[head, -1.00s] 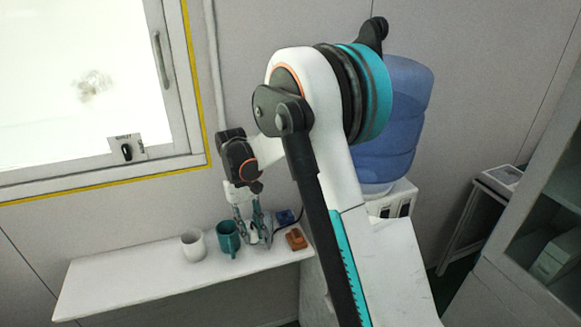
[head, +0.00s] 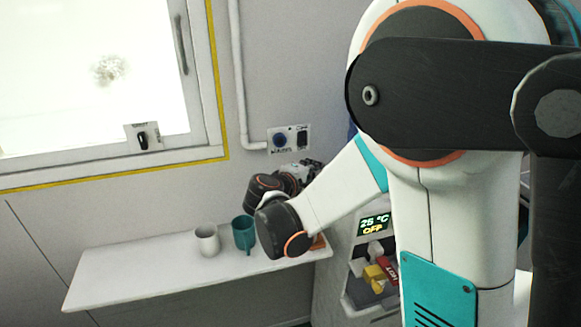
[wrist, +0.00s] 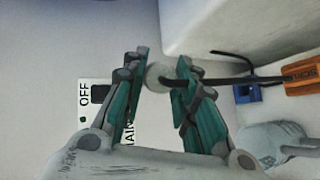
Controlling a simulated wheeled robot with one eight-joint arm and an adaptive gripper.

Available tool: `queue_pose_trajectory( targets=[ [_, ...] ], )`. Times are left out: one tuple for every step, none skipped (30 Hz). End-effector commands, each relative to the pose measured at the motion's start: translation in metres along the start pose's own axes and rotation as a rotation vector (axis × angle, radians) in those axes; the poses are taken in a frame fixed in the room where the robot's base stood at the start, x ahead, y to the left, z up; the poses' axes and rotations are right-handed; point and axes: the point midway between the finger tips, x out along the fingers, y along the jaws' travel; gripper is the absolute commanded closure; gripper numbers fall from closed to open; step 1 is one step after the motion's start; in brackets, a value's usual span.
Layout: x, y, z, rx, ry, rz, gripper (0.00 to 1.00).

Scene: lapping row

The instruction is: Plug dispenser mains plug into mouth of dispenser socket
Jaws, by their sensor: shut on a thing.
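My gripper (wrist: 165,85) is shut on the pale round dispenser mains plug (wrist: 157,75), whose black cable (wrist: 225,80) runs off to the right in the wrist view. The plate's black switch (head: 302,139) also shows in the wrist view (wrist: 101,94), beside "OFF". The socket mouth is hidden in the wrist view, and the plug in the head view. Plug and socket look apart, but the gap is unclear.
A white shelf (head: 150,275) below holds a white mug (head: 206,240) and a teal mug (head: 244,232). An orange block (wrist: 302,76) and a blue box (wrist: 247,92) are at right in the wrist view. The dispenser display (head: 374,223) reads 25 °C OFF. A pipe (head: 238,75) runs down the wall.

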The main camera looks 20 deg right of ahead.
Motion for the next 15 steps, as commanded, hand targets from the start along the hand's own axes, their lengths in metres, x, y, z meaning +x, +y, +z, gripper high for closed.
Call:
queue_pose_trajectory(
  targets=[
    [-0.011, 0.006, -0.004, 0.000, 0.078, 0.052, 0.97],
    [-0.017, 0.010, -0.007, 0.001, 0.123, 0.080, 0.97],
    [-0.026, 0.015, -0.012, 0.006, 0.180, 0.114, 0.97],
    [-0.032, 0.018, -0.015, 0.009, 0.219, 0.135, 0.97],
    [-0.038, 0.021, -0.019, 0.012, 0.256, 0.154, 0.97],
    [-0.046, 0.024, -0.023, 0.017, 0.299, 0.175, 0.97],
    [-0.052, 0.025, -0.025, 0.021, 0.328, 0.188, 0.97],
    [-0.057, 0.027, -0.028, 0.024, 0.353, 0.200, 0.97],
    [-0.062, 0.028, -0.030, 0.028, 0.380, 0.211, 0.97],
    [-0.066, 0.029, -0.032, 0.030, 0.396, 0.219, 0.97],
    [-0.069, 0.029, -0.033, 0.033, 0.410, 0.224, 0.97],
    [-0.071, 0.030, -0.034, 0.035, 0.421, 0.228, 0.97],
    [-0.072, 0.030, -0.035, 0.035, 0.427, 0.231, 0.97],
    [-0.073, 0.030, -0.035, 0.036, 0.430, 0.232, 0.97],
    [-0.073, 0.031, -0.035, 0.037, 0.432, 0.233, 0.97]
  ],
)
